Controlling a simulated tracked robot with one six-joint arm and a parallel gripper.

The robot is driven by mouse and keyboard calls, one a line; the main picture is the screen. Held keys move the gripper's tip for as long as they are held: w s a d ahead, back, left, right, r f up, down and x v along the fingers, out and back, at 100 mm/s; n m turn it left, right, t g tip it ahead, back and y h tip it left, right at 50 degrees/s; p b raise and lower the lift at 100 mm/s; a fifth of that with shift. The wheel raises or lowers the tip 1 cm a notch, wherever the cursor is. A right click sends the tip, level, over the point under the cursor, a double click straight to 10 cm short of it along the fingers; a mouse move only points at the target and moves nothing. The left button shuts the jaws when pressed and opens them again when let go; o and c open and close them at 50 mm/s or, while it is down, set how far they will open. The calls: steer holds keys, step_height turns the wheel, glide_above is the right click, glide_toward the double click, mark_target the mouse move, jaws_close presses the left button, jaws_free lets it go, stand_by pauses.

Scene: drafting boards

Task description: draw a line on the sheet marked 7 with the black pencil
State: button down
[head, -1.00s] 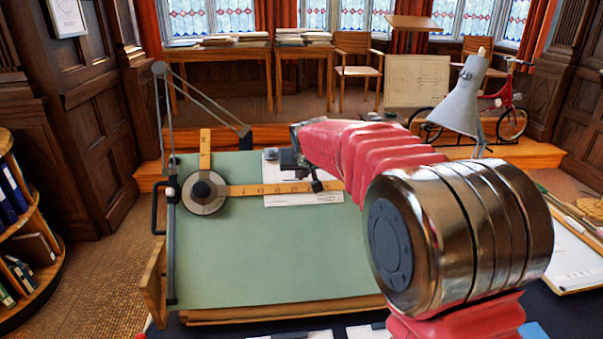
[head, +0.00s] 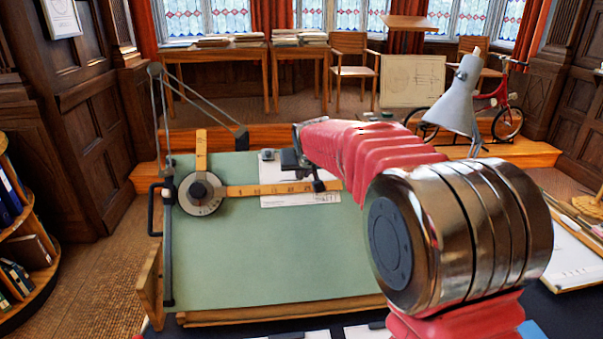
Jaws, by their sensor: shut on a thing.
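A white sheet (head: 272,202) lies on the upper part of the sloping green drafting board (head: 270,255). The wooden rule of the drafting machine (head: 252,190) crosses it. Faint marks show on the sheet, but I cannot read a number. My gripper (head: 293,161) is small and dark at the end of my red-sleeved arm, over the sheet's upper part. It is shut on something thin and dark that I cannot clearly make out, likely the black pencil. I cannot tell whether its tip touches the paper.
The drafting machine's round head (head: 201,193) sits at the board's left. A grey lamp (head: 455,100) stands behind my arm at the right. Another board with a white sheet (head: 572,262) lies at the right edge. The lower green surface is clear.

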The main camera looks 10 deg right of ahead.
steer(key=shift+d, duration=2.8)
stand_by(2.2)
stand_by(0.4)
steer(key=shift+v, duration=2.45)
steer(key=s+r, duration=0.3)
steer(key=r, duration=0.3)
steer(key=shift+s+r, duration=0.25)
steer(key=shift+r, duration=0.05)
